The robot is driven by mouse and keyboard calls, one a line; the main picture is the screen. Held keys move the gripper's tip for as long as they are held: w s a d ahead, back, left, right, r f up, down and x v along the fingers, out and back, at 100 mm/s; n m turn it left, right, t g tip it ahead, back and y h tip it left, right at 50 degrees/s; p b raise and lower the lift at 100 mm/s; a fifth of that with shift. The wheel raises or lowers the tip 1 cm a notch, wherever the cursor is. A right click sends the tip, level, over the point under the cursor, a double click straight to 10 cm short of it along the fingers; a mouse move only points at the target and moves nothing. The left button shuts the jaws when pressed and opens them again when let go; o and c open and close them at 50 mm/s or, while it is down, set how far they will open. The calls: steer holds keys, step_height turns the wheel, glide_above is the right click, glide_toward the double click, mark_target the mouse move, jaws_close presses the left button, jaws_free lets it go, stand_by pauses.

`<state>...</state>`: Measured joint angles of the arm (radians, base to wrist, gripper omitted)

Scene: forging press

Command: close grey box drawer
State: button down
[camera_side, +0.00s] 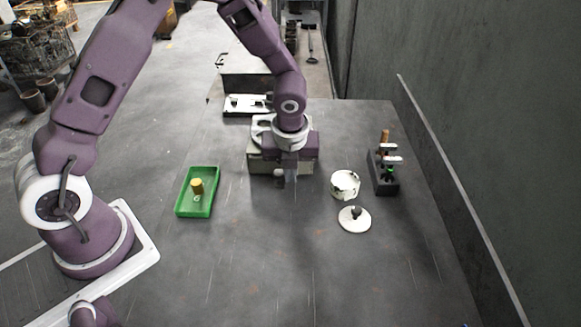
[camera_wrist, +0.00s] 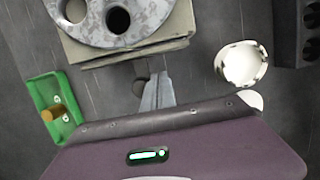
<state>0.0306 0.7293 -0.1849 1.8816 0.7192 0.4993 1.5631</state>
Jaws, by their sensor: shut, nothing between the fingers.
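A grey-beige box (camera_side: 262,165) stands mid-table, with a grey disc with round holes on top; the box also shows at the top of the wrist view (camera_wrist: 165,48). A dark round knob (camera_wrist: 139,88) sticks out at its front and shows in the side view (camera_side: 279,181). My gripper (camera_side: 291,178) is shut and empty, pointing down close beside the knob. In the wrist view its fingers (camera_wrist: 157,92) lie just right of the knob; I cannot tell whether they touch. My wrist hides part of the box, and how far the drawer stands out is unclear.
A green tray (camera_side: 183,208) with a yellow cylinder stands left. A white round pot (camera_side: 345,184), a lid (camera_side: 355,220) and a dark rack (camera_side: 381,179) holding tools stand right. A white tray (camera_side: 238,104) lies behind the box. The table in front is clear.

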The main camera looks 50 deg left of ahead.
steer(key=shift+w+a, duration=0.8)
steer(key=shift+w+a, duration=0.75)
steer(key=shift+a, duration=0.05)
steer(key=shift+r, duration=0.1)
